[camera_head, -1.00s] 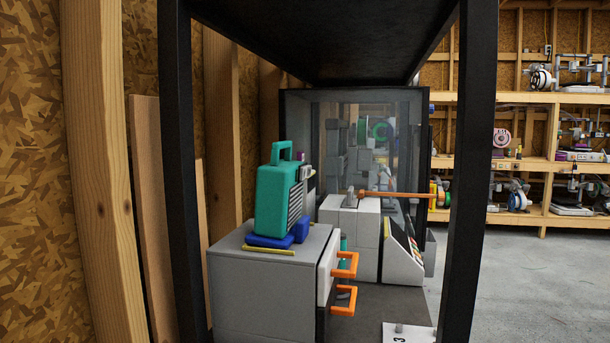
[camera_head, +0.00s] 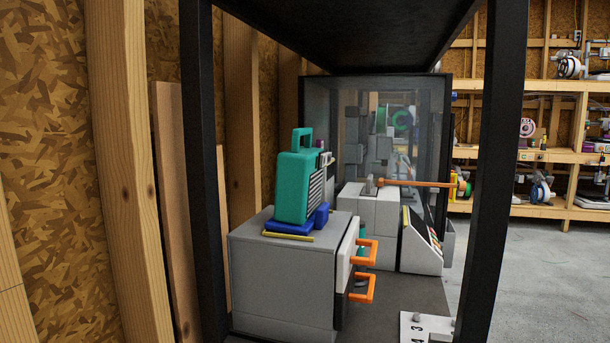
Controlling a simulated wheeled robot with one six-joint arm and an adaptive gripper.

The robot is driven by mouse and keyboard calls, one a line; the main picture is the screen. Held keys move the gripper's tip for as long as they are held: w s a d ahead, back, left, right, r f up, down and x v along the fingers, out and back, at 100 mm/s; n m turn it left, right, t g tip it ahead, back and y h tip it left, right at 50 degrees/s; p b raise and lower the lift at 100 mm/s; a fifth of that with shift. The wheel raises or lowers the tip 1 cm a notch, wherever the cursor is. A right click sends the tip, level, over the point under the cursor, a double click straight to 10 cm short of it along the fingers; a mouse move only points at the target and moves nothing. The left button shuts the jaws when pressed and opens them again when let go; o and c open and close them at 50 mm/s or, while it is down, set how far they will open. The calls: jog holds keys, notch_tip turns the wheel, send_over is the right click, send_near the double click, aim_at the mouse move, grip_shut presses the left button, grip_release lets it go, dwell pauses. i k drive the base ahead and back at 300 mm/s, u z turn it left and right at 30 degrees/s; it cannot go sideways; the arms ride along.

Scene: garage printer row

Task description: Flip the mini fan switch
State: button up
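A teal boxy device (camera_head: 292,187) with a top handle and a dark slatted grille on its right side stands upright on a blue base (camera_head: 290,227). It looks like the mini fan, but I cannot be sure. The base sits on a grey drawer cabinet (camera_head: 280,275) inside a black-framed rack. A small grey part (camera_head: 325,160) shows at the device's upper right edge. I cannot make out a switch clearly. My gripper is not in view.
Black posts (camera_head: 204,170) and (camera_head: 497,170) frame the rack opening. Orange drawer handles (camera_head: 362,288) stick out from the cabinet. An orange rod (camera_head: 420,184) extends over grey blocks behind. A white numbered plate (camera_head: 425,327) lies at the front right. Open floor (camera_head: 560,270) lies right.

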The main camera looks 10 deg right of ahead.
aim_at(325, 159)
jog(key=z, duration=0.85)
jog(key=k, duration=0.65)
jog(key=u, duration=1)
